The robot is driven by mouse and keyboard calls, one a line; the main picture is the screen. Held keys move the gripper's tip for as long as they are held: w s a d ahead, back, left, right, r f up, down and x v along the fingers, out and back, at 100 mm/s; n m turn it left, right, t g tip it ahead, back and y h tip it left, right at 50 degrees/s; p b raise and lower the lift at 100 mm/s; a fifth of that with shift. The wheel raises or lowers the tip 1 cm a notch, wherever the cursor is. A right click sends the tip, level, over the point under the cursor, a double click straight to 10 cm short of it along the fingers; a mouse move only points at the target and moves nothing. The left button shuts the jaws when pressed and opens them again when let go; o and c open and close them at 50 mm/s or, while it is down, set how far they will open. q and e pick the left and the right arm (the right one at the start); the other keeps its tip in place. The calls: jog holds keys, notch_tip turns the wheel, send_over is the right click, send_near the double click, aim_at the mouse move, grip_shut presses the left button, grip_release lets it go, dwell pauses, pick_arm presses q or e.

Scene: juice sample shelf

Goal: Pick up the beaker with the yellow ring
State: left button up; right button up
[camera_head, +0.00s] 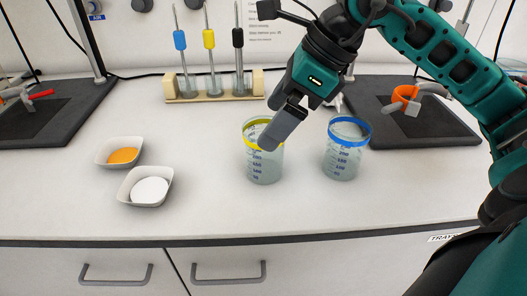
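The beaker with the yellow ring (264,168) stands upright on the white bench in the middle of the view. It is clear, with blue graduation marks and pale liquid. My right gripper (272,122) comes in from the upper right and is tilted down at this beaker's rim. Its fingers are apart; the nearer one crosses in front of the ring's right side and hides part of it. The farther one is mostly hidden, and I cannot tell whether either touches the glass. My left gripper is not in view.
A beaker with a blue ring (343,160) stands close to the right. Two white bowls (146,199), one with orange powder and one with white, are at the left. A wooden rack (214,96) with coloured-handled tools is behind. Dark stand bases (60,110) flank the bench.

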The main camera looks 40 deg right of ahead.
jog(key=shift+s+x, duration=0.2)
jog(key=shift+x, duration=2.8)
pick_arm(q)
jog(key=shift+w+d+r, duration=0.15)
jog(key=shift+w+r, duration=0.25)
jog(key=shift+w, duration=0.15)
pick_arm(e)
jog(key=shift+a, duration=0.1)
jog(key=shift+c, duration=0.5)
jog(key=c, duration=0.7)
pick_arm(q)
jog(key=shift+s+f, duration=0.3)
pick_arm(e)
jog(key=c, duration=0.4)
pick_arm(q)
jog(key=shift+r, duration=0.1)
pick_arm(e)
jog(key=shift+r, duration=0.2)
jog(key=shift+c, duration=0.2)
